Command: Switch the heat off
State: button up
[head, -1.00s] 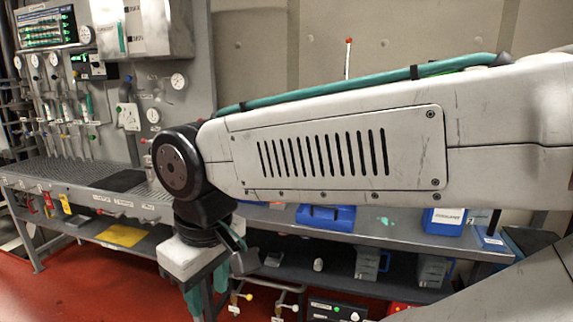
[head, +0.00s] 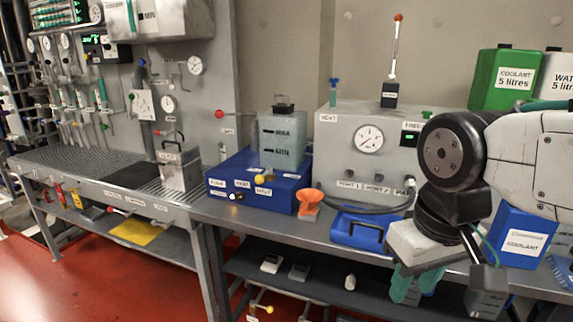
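A blue box (head: 268,197) stands on the bench in the head view. Its front carries small labels, one reading HEAT (head: 242,184) beside one that seems to read PUMP. A yellow knob (head: 258,178) and a small white control (head: 237,197) are on or near that front; which control belongs to HEAT, and its setting, are too small to tell. A translucent tank (head: 282,138) stands on the box. My gripper (head: 418,285) hangs pointing down at the right, in front of the bench edge, well apart from the box. Its teal fingers show, but their gap is unclear.
An orange funnel (head: 309,202) stands right of the blue box. A small metal canister (head: 179,165) stands left. The red floor before the bench is clear.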

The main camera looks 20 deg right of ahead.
aim_at(239, 196)
jog(key=z, duration=0.15)
jog(key=k, duration=0.4)
jog(key=u, duration=0.85)
jog(key=i, duration=1.45)
jog(key=z, duration=0.7)
